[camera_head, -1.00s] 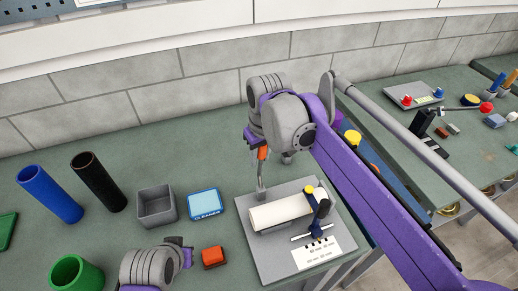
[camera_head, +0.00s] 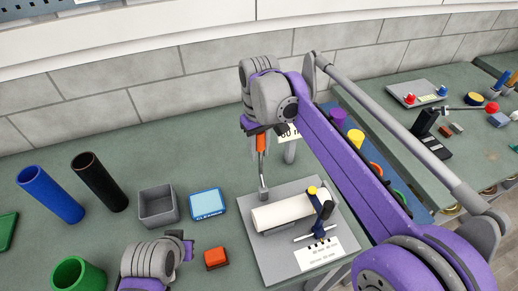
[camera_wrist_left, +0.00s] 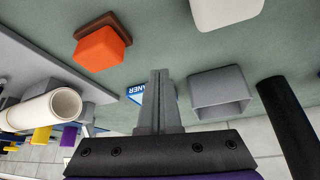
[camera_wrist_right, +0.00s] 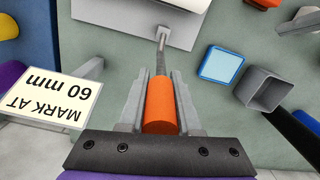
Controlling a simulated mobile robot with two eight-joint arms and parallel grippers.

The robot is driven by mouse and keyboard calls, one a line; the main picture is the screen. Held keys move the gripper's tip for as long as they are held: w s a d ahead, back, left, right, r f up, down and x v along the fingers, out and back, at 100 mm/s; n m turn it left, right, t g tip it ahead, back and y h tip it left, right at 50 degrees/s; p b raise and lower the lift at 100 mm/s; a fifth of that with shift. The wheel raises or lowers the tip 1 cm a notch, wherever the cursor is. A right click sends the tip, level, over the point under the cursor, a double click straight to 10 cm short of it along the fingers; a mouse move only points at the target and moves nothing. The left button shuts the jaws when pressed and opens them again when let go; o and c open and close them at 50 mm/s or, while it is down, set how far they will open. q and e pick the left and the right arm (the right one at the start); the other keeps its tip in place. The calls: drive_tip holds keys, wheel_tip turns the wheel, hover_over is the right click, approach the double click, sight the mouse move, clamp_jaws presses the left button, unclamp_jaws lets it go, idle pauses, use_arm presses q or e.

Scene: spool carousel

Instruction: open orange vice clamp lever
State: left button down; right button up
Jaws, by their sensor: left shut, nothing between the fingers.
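The orange lever handle (camera_head: 261,142) sits on a thin metal rod rising from the back left corner of the grey vice plate (camera_head: 262,258). My right gripper (camera_head: 248,122) is at the handle. In the right wrist view, the orange handle (camera_wrist_right: 161,108) lies between the two fingers (camera_wrist_right: 161,80), which look closed against its sides; the rod runs on past the fingertips. A white tube (camera_head: 282,212) lies on the plate. My left gripper (camera_head: 187,248) is low at the front left, shut and empty; its fingers (camera_wrist_left: 160,90) are together in the left wrist view.
An orange-red block (camera_head: 216,257) lies right of my left gripper. A blue-edged box (camera_head: 208,204) and a grey open bin (camera_head: 158,222) stand left of the plate. Blue (camera_head: 48,193), black (camera_head: 98,182) and green (camera_head: 75,277) tubes stand farther left. My right arm covers coloured spools.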

drive_tip(key=o, duration=0.5)
drive_tip(key=shift+c, duration=0.2)
use_arm(q)
drive_tip(key=shift+w+r+p, duration=0.25)
drive_tip(key=shift+r+p, duration=0.05)
drive_tip(key=shift+r, duration=0.15)
drive_tip(key=shift+w+r+p, duration=0.2)
drive_tip(key=shift+r+p, duration=0.1)
drive_tip(key=shift+r, duration=0.15)
use_arm(e)
drive_tip(key=r, duration=1)
drive_tip(key=shift+w+r, duration=0.2)
drive_tip(key=shift+r, duration=0.2)
